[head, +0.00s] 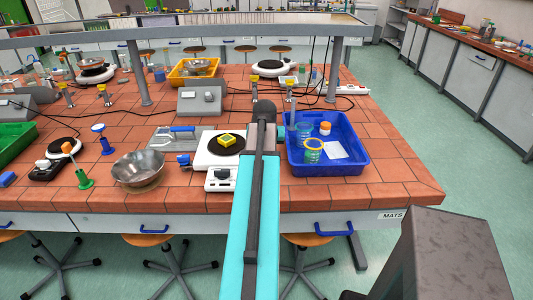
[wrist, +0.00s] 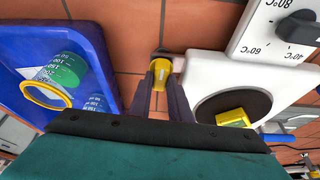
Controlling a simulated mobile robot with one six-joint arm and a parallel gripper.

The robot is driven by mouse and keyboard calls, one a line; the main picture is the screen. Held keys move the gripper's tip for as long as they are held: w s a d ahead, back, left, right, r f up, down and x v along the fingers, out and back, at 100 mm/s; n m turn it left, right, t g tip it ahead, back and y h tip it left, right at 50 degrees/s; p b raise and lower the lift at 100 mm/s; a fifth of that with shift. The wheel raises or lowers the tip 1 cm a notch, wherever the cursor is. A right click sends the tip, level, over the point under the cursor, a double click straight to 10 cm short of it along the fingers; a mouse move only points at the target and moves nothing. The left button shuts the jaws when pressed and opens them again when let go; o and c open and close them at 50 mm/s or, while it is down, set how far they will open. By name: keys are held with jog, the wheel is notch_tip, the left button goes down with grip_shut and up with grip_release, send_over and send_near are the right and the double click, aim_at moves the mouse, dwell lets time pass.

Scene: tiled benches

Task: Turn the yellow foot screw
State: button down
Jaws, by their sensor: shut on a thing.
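The yellow foot screw (wrist: 161,72) shows in the wrist view at the edge of a white hotplate-like device (wrist: 200,67), between my two fingers. My gripper (wrist: 161,82) is shut on it, one dark finger on each side. In the head view my arm hides the screw and the fingers. The white device (head: 214,164) also shows there, with a round dark plate and a small yellow block (head: 227,139) on it. A blue knob (head: 183,160) is at its left side.
A blue tray (head: 358,170) with beakers stands close to the right of my arm. A steel bowl (head: 139,168) stands left of the white device. A grey box (head: 201,100) and a shelf post (head: 334,70) are behind.

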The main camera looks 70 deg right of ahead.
jog(key=shift+n, duration=0.6)
jog(key=c, duration=1.6)
grip_release()
jog(key=shift+c, duration=0.2)
jog(key=shift+r, duration=0.1)
jog(key=b+v, duration=0.2)
jog(key=v, duration=1.1)
jog(key=shift+s+r+b, duration=0.3)
jog(key=shift+s+b, duration=0.05)
jog(key=shift+r, duration=0.1)
